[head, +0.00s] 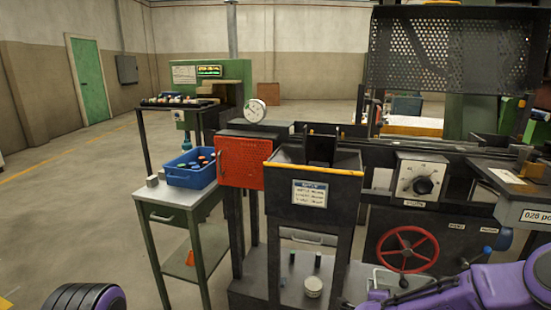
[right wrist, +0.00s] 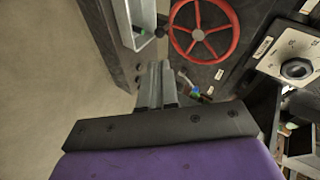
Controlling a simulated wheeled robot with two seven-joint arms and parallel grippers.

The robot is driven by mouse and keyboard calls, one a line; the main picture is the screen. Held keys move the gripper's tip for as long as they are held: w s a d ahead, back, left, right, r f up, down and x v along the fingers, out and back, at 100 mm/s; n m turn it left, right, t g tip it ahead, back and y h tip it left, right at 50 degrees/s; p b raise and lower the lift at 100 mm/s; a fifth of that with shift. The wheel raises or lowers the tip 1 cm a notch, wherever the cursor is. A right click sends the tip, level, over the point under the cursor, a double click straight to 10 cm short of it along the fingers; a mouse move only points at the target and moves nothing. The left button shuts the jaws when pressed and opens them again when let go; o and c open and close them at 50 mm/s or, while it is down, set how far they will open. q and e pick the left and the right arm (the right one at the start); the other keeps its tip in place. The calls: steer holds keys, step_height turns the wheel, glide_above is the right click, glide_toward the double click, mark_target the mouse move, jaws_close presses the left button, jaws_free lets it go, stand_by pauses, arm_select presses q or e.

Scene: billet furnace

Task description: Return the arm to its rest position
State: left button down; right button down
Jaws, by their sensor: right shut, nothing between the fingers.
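My right arm (head: 480,290) is purple and reaches in from the lower right corner of the head view, low in front of the machine. In the right wrist view my right gripper (right wrist: 157,70) has its two grey fingers together, with nothing between them. The fingers point toward the lower front of the machine, apart from the red handwheel (right wrist: 204,30), which also shows in the head view (head: 407,249). My left gripper is not in view; only a dark rounded part of mine with purple shows at the bottom left.
The machine front carries a dial panel (head: 422,180) and a dark hopper with a yellow edge (head: 314,170). Left of it are a red perforated box (head: 242,163) and a side table (head: 178,196) with a blue bin (head: 190,168). Open floor (head: 75,200) lies at the left.

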steer(key=s+a+f+n+y, duration=0.35)
steer(key=s+f+n, duration=0.4)
steer(key=s, duration=0.25)
steer(key=s+d+f+n+g+p, duration=0.1)
steer(key=s+f+n+g, duration=0.2)
steer(key=s, duration=1)
steer(key=s+d+f+n+g+p, duration=0.1)
steer(key=s+f+n+g+p, duration=0.1)
steer(key=s, duration=1.1)
steer(key=shift+s+d+f+n+g, duration=0.3)
steer(key=shift+f+n+g, duration=0.2)
steer(key=shift+f+n, duration=0.5)
